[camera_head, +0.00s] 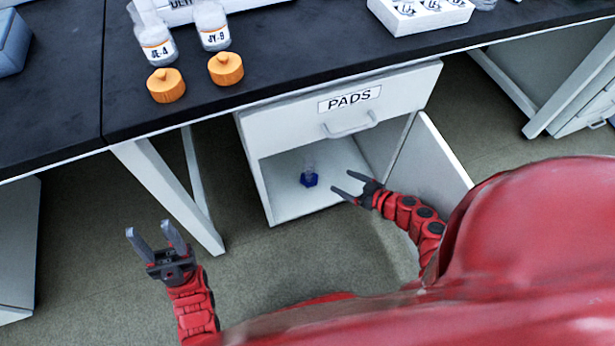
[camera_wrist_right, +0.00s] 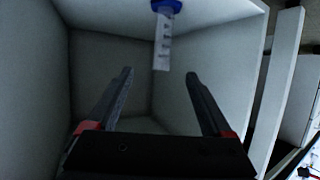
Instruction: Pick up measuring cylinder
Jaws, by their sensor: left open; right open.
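The measuring cylinder (camera_head: 309,176) is clear with a blue base and stands on the floor of the open cabinet under the drawer labelled PADS. In the right wrist view the cylinder (camera_wrist_right: 163,40) shows at top centre, its blue base at the picture's upper edge and its clear graduated body below. My right gripper (camera_head: 341,182) is open and empty at the cabinet's opening, just right of the cylinder and apart from it. Its two fingers (camera_wrist_right: 158,90) show in the wrist view with nothing between them. My left gripper (camera_head: 150,232) is open and empty, left of the cabinet and below the bench.
The cabinet's door (camera_head: 428,165) stands open on the right, beside my right arm. The PADS drawer (camera_head: 350,103) is above the opening. A white table leg (camera_head: 170,195) stands between my left gripper and the cabinet. Bottles and two orange caps (camera_head: 226,69) are on the black bench.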

